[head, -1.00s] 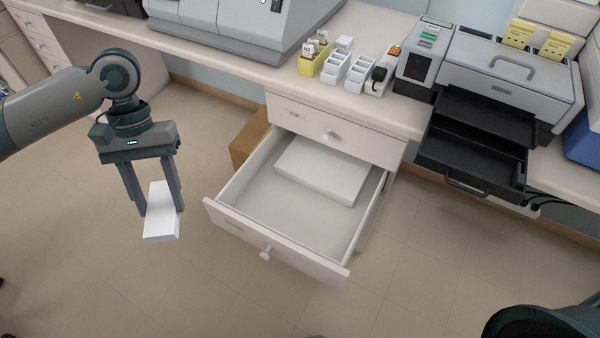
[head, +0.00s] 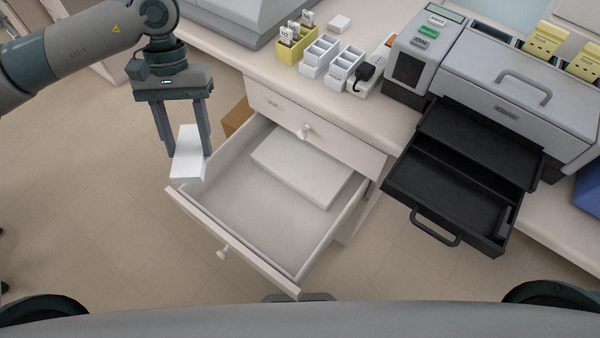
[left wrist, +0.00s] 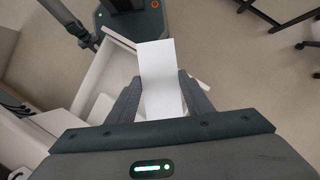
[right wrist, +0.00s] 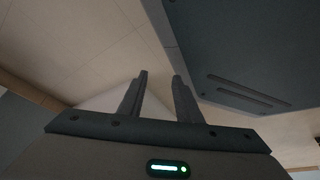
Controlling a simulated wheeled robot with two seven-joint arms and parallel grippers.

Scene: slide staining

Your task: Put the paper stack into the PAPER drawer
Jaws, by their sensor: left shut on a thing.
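A white paper stack (head: 188,155) is held between the fingers of my left gripper (head: 190,152), at the left side of the open drawer in the head view. In the left wrist view the stack (left wrist: 161,80) stands out between the fingers. The open drawer (head: 230,238) is pulled out under the counter, and a white flat block (head: 300,172) lies inside at its back. The label on the drawer front cannot be read. My right gripper (right wrist: 160,80) shows only in the right wrist view, with its fingers apart and nothing between them.
A shut drawer (head: 300,125) is above the open one. The black printer tray (head: 450,190) juts out on the right. A cardboard box (head: 237,115) is behind the drawer. The drawer's front half is empty.

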